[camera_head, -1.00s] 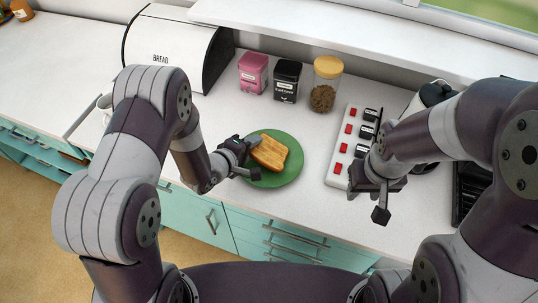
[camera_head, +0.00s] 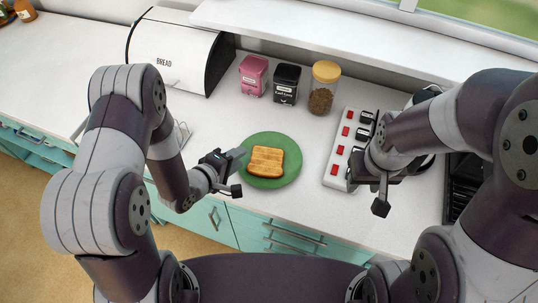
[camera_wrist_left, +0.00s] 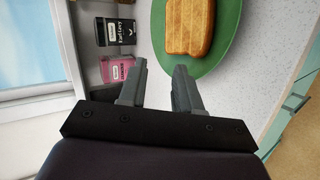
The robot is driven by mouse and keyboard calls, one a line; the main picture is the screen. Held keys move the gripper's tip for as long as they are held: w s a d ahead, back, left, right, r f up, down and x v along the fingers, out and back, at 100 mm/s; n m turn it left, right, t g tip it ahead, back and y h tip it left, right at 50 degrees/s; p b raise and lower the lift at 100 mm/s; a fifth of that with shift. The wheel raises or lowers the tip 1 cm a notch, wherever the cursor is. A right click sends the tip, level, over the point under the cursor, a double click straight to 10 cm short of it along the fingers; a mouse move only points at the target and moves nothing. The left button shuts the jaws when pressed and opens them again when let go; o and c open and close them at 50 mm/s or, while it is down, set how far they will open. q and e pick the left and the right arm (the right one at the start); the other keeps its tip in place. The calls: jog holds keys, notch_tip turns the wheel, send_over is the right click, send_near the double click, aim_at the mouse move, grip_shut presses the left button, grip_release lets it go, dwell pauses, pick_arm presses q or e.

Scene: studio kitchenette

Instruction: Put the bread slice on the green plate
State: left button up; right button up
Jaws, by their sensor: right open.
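The toasted bread slice (camera_head: 266,161) lies flat on the green plate (camera_head: 284,140) on the white counter. The slice (camera_wrist_left: 189,26) and the plate (camera_wrist_left: 226,40) also show in the left wrist view. My left gripper (camera_head: 238,170) is just left of the plate, apart from the slice. In the left wrist view its two fingers (camera_wrist_left: 160,88) are spread with nothing between them. My right gripper (camera_head: 366,192) is at the right, in front of the white power strip, open and away from the plate.
A white power strip (camera_head: 333,181) with red switches lies right of the plate. A pink canister (camera_head: 253,76), a black canister (camera_head: 286,84) and a glass jar (camera_head: 322,98) stand behind it. A bread box (camera_head: 172,57) is at the back left. Counter is free between plate and power strip.

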pick_arm(q)
notch_tip(320, 180, up, 7)
jog(key=s+a+p, duration=0.1)
jog(key=s+p, duration=0.1)
jog(key=p, duration=0.5)
jog(key=shift+a+r, duration=0.2)
